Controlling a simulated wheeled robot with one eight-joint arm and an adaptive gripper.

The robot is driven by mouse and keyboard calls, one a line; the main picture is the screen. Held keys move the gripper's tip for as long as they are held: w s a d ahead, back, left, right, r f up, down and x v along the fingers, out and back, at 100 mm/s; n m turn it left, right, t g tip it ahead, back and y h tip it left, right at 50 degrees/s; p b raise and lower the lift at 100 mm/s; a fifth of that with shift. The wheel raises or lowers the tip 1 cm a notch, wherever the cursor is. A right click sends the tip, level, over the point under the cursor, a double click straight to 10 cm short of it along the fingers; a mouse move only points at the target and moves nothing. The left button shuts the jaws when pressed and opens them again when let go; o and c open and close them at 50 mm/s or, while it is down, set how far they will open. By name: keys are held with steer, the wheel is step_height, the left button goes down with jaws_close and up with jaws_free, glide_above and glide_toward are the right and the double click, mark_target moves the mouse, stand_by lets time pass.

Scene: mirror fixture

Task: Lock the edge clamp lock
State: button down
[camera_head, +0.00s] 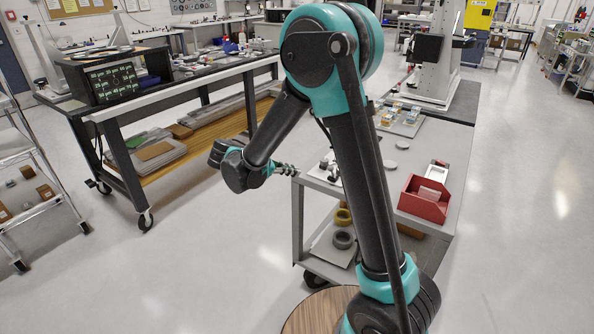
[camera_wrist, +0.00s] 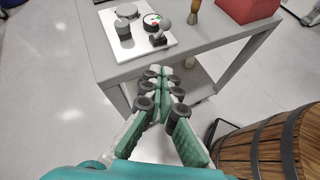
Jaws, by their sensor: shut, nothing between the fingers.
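The mirror fixture is a white plate (camera_wrist: 137,43) on the grey table in the wrist view. It carries a grey cylinder (camera_wrist: 123,29), a flat grey disc (camera_wrist: 127,10), a round white part with red and green marks (camera_wrist: 152,20), and a dark knob-like part (camera_wrist: 160,38). I cannot tell which part is the edge clamp lock. My gripper (camera_wrist: 160,71) is shut and empty, just off the table's near edge and apart from the fixture. In the head view my gripper (camera_head: 288,170) is left of the table corner, and my arm partly hides the fixture (camera_head: 327,172).
The grey table (camera_head: 445,200) also holds a red bin (camera_head: 424,200) and a tray of small parts (camera_head: 400,120). Tape rolls (camera_head: 343,239) lie on its lower shelf. A wooden barrel (camera_wrist: 265,150) stands at the wrist view's lower right. Open floor (camera_head: 210,240) lies left of the table.

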steer(key=w+d+f, duration=0.2)
steer(key=w+d, duration=0.2)
steer(key=d, duration=0.5)
steer(key=shift+w+d+f, duration=0.2)
steer(key=shift+d+f, duration=0.05)
steer(key=shift+f, duration=0.15)
steer(key=shift+d+r, duration=0.1)
steer(key=shift+d, duration=0.05)
